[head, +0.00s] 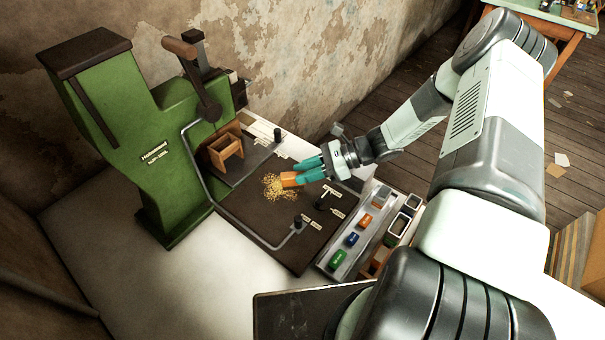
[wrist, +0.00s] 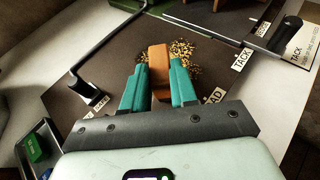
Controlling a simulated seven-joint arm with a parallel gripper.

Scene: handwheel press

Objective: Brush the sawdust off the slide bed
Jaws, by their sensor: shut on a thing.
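The sawdust (head: 272,187) is a yellow patch of loose bits on the dark brown bed (head: 252,211) in front of the green press. In the wrist view the sawdust (wrist: 181,50) lies just beyond and to the right of the held block. My gripper (head: 307,172), with teal fingers, is shut on an orange-brown block, seemingly the brush (head: 290,179). The brush (wrist: 158,66) sits between the fingertips in the wrist view, at the near edge of the sawdust. Whether its underside touches the bed is hidden.
The green press (head: 150,140) with a lever stands at the left. A wooden piece (head: 226,149) sits on the plate behind the sawdust. A bent grey rail (head: 205,172) and black knobs (head: 298,221) stand around the bed. A tray (head: 334,262) with coloured blocks lies front right.

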